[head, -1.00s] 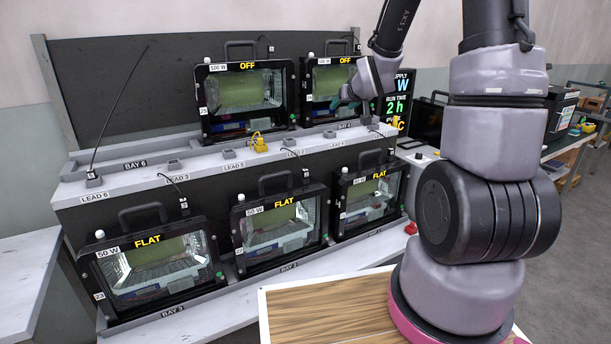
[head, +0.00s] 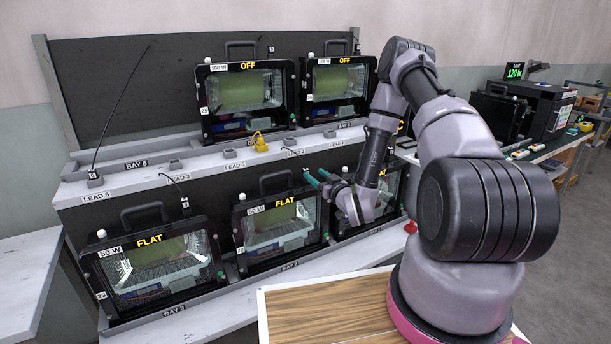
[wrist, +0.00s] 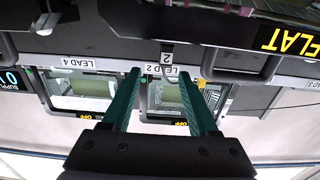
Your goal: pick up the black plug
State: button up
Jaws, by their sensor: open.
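Several small black plugs are in view, and I cannot tell which one the task means. One labelled 2 shows in the wrist view (wrist: 166,57), just beyond and between the fingertips, by the LEAD 2 label. Another black plug (head: 185,203) hangs on a cord below LEAD 3, and one stands upright at BAY 6 (head: 92,174). My gripper (head: 318,176) is open and empty, its green fingers pointing at the ledge front by LEAD 2; it also shows in the wrist view (wrist: 160,74). In the head view the fingers largely hide the plug there.
Floodlight housings marked FLAT stand in the lower bays, one close below my gripper (head: 280,222). Housings marked OFF (head: 246,92) stand above. A wooden-topped surface (head: 330,310) lies in front.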

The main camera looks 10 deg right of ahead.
jog(key=x, duration=0.9)
jog(key=shift+a+f, duration=0.1)
jog(key=shift+a, duration=0.25)
grip_shut()
